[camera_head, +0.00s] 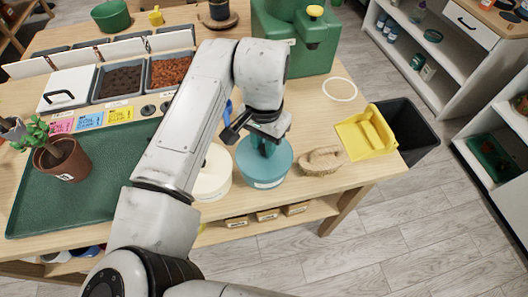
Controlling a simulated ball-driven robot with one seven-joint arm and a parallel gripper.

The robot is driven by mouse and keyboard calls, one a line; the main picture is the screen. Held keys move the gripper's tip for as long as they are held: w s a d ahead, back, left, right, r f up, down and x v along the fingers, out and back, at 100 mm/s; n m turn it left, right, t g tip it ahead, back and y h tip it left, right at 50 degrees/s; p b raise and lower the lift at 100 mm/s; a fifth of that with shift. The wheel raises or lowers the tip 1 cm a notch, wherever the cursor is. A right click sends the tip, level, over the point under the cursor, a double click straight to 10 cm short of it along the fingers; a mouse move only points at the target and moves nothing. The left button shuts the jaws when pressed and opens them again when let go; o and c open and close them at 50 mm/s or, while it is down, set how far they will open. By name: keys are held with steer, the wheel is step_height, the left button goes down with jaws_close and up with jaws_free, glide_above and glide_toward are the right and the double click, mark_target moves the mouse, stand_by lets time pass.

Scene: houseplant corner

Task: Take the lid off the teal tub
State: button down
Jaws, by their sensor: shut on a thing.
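The teal tub (267,183) stands near the front edge of the wooden table, right of a cream tub (213,187). Its round teal lid (280,161) appears to sit on it; any small gap under the lid is too fine to see. My gripper (265,142) reaches down from above and is shut on the upright teal handle at the middle of the lid. The jaws and my wrist partly cover the handle and the back of the lid.
A wooden brush (321,161) lies close right of the tub, with a yellow dustpan (367,134) beyond it. A green machine (298,45) stands behind. A white ring (340,89) marks bare tabletop. A potted plant (69,160) stands on the green tray (105,189) at left.

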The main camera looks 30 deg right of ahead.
steer(key=shift+r, duration=0.1)
steer(key=shift+r, duration=0.25)
step_height(320, 180, up, 2)
steer(key=shift+r+b, duration=0.1)
steer(key=shift+b, duration=0.2)
steer(key=s+d+r, duration=0.4)
steer(key=s+r, duration=0.6)
steer(key=s, duration=0.3)
steer(key=shift+d, duration=0.4)
